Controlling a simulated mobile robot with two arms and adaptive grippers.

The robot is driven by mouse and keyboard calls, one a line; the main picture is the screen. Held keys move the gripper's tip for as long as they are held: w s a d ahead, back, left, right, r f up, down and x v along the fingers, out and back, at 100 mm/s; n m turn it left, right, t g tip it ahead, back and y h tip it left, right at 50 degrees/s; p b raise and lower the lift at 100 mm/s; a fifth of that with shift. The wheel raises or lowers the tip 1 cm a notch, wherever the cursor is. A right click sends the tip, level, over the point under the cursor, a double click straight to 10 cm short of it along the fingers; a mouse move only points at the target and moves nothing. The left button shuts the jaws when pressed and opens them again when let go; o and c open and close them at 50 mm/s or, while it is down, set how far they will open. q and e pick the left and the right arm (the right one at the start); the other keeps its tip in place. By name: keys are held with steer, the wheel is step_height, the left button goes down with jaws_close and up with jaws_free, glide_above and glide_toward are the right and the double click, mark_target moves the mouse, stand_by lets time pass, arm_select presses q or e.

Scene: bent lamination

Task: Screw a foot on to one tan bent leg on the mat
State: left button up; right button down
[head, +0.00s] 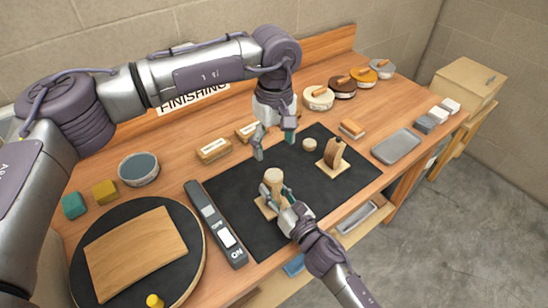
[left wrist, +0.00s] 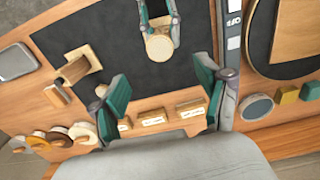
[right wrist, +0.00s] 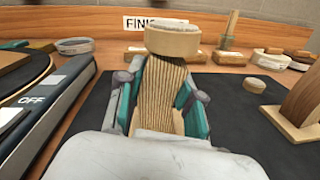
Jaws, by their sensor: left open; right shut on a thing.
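A tan bent leg (right wrist: 160,95) with fine stripes stands on a square base on the black mat (head: 236,190). My right gripper (head: 276,197) is shut around it. A pale round foot (right wrist: 172,41) sits on top of this leg; it also shows in the left wrist view (left wrist: 160,47). Whether it is tight I cannot tell. My left gripper (head: 274,147) is open and empty, above the mat's back edge behind the held leg. A loose round foot (head: 309,144) lies on the mat. A second bent leg (head: 333,154), brown and tan, stands on its square base to the right.
A switch box (head: 215,222) marked ON and OFF lies along the mat's left edge. A wooden board (head: 135,250) rests on a round black turntable at the left. Labelled wooden blocks (head: 213,149) stand behind the mat. A grey tray (head: 396,146) is at the right.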

steer(key=shift+f, duration=0.15)
arm_select(q)
steer(key=shift+r, duration=0.95)
arm_select(e)
steer(key=c, duration=0.7)
jaws_free()
steer(key=v, duration=1.2)
arm_select(q)
steer(key=shift+f, duration=0.1)
arm_select(e)
steer(key=shift+s, duration=0.1)
